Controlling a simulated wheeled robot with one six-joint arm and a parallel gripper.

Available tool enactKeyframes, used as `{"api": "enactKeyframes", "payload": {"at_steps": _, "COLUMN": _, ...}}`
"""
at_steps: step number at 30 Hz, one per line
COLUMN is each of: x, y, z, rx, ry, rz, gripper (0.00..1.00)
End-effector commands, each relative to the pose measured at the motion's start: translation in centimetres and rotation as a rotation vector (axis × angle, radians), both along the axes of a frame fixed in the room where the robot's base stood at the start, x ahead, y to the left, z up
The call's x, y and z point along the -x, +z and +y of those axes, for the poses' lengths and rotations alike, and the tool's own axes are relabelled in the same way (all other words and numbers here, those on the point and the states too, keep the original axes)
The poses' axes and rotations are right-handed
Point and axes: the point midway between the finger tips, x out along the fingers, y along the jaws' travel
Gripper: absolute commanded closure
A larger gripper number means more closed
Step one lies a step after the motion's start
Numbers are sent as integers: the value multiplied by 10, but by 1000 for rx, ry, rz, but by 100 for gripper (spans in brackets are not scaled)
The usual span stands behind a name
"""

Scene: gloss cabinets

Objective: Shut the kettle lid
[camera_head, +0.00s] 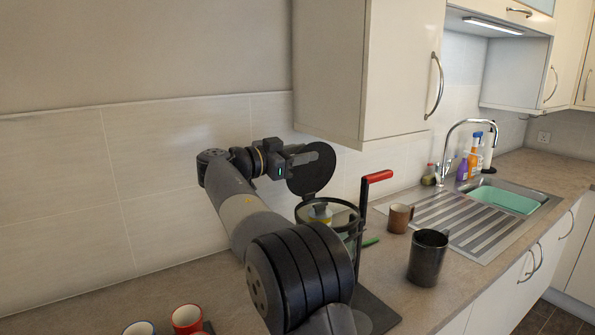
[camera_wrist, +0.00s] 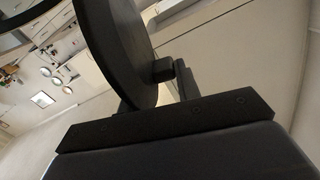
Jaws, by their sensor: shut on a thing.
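The kettle (camera_head: 328,211) stands on the counter, partly hidden behind my arm, with a clear body and dark rim. Its round black lid (camera_head: 311,172) stands raised, nearly upright, above the back of the rim. In the wrist view the lid (camera_wrist: 112,42) is a large dark disc with a small block on its face. My gripper (camera_head: 304,155) is at the upper part of the lid and is shut on it. In the wrist view, dark gripper parts fill the bottom and the exact grip contact is hidden.
A brown mug (camera_head: 398,218) and a large dark mug (camera_head: 428,258) stand further right, before the sink (camera_head: 508,200). Red mugs (camera_head: 187,319) stand front left. A wall cabinet (camera_head: 385,75) hangs above.

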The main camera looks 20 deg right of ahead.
Motion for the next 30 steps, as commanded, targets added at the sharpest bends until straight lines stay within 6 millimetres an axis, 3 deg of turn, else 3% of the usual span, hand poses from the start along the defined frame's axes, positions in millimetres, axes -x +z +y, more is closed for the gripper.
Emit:
{"api": "enactKeyframes", "payload": {"at_steps": 1, "x": 4, "y": -8, "z": -1, "rx": -4, "ry": 0, "rz": -33, "gripper": 100}}
{"api": "enactKeyframes", "payload": {"at_steps": 17, "x": 39, "y": -16, "z": -8, "rx": -62, "ry": -1, "rz": -330, "gripper": 100}}
{"api": "enactKeyframes", "payload": {"at_steps": 30, "x": 70, "y": -35, "z": -14, "rx": -119, "ry": 0, "rz": -624, "gripper": 100}}
